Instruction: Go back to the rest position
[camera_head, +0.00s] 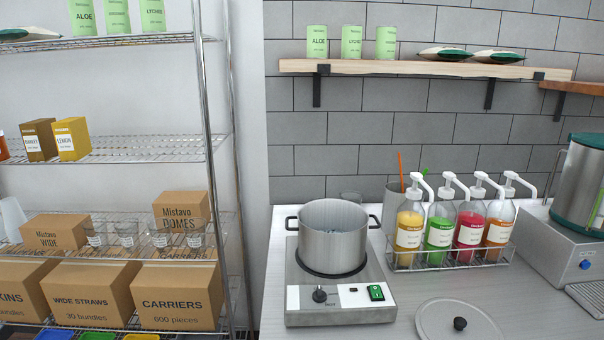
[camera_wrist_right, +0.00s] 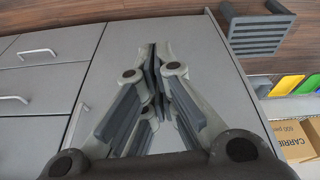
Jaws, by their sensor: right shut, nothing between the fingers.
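My right gripper (camera_wrist_right: 153,70) shows in the right wrist view. Its fingers are shut and hold nothing. Behind it are grey cabinet fronts (camera_wrist_right: 55,75) with metal handles. Neither of my grippers shows in the head view, and the left gripper is in no view.
In the head view, a pot (camera_head: 332,240) stands on a hot plate (camera_head: 340,303) on the counter. A lid (camera_head: 450,322) lies at the front, near a rack of pump bottles (camera_head: 440,232). A wire shelf (camera_head: 120,158) with boxes stands at the left. A carton (camera_wrist_right: 296,137) shows in the wrist view.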

